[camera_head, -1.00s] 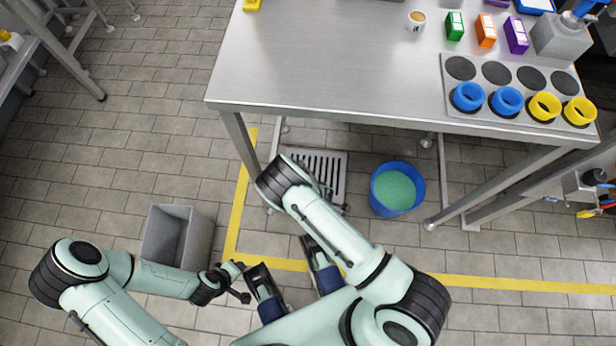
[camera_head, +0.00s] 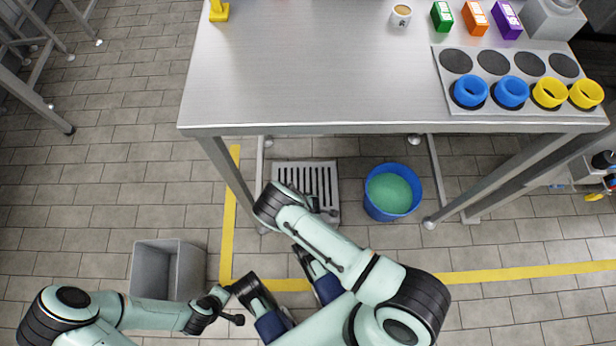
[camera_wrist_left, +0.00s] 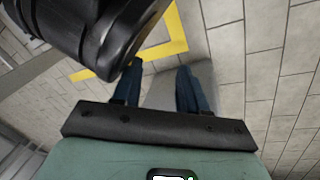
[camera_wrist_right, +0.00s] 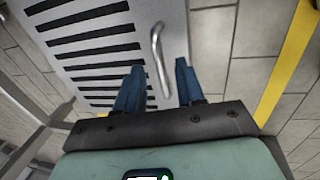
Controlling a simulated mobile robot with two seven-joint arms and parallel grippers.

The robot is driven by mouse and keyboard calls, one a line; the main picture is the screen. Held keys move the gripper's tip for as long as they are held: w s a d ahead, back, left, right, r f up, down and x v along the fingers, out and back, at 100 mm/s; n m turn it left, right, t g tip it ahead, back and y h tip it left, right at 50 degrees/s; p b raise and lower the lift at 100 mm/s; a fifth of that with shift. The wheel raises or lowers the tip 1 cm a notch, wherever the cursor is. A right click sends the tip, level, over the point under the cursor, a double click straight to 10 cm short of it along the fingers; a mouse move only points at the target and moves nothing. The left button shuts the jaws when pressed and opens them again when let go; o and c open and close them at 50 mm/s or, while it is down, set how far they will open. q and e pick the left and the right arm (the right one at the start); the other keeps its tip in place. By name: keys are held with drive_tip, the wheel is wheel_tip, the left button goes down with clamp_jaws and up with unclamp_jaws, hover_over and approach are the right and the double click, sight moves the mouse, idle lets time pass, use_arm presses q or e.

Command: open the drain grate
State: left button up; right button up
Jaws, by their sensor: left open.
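The drain grate (camera_head: 306,176) is a pale slotted metal plate set in the floor under the table; the right forearm partly covers its near edge in the head view. In the right wrist view the grate (camera_wrist_right: 90,45) fills the upper left, with dark slots and a curved metal handle (camera_wrist_right: 157,55) near its edge. My right gripper (camera_wrist_right: 157,66) is open above the grate, its blue fingers on either side of the handle in the picture; contact cannot be told. My left gripper (camera_wrist_left: 157,68) is open and empty over the floor near the yellow line.
A steel table (camera_head: 310,85) stands over the grate, its front left leg (camera_head: 226,165) close to it. A blue bucket (camera_head: 366,205) of green liquid stands right of the grate. A grey bin (camera_head: 184,278) stands by my left arm. A yellow floor line (camera_head: 229,215) runs nearby.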

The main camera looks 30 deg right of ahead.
use_arm(q)
drive_tip(key=shift+s+a+f, duration=0.1)
drive_tip(key=shift+s+f, duration=0.45)
drive_tip(key=shift+s, duration=0.15)
use_arm(e)
drive_tip(key=shift+w+d+f, duration=0.1)
drive_tip(key=shift+f, duration=0.6)
